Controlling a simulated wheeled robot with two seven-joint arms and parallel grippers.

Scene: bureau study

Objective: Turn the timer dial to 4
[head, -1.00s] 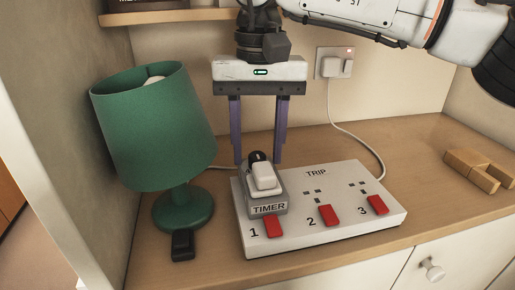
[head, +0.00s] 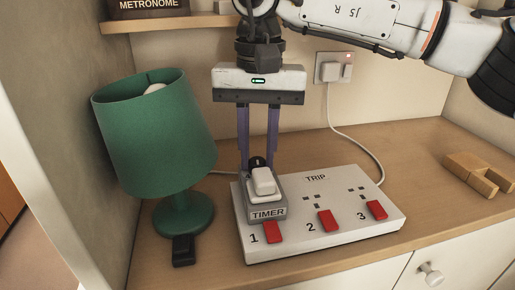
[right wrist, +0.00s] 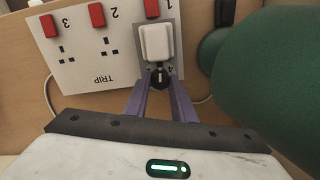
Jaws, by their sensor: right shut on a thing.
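The timer (head: 268,211) is a grey block with a white plug on top, seated at socket 1 of the white power strip (head: 345,228). Its small black dial (head: 257,161) is at the back of the block. My right gripper (head: 258,166) points down with its purple fingers closed on the dial from both sides. The right wrist view shows the dial (right wrist: 160,76) between the fingertips (right wrist: 160,84), with a light pointer mark on it. A "4" shows at the dial's edge there; other numbers are hidden or too small to read. My left gripper is not in view.
A green lamp (head: 155,130) stands close to the left of my right gripper. A black switch (head: 183,249) lies by its base. A wall socket (head: 334,68) with a cable is behind; wooden blocks (head: 475,174) lie at the right. Red switches line the strip's front.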

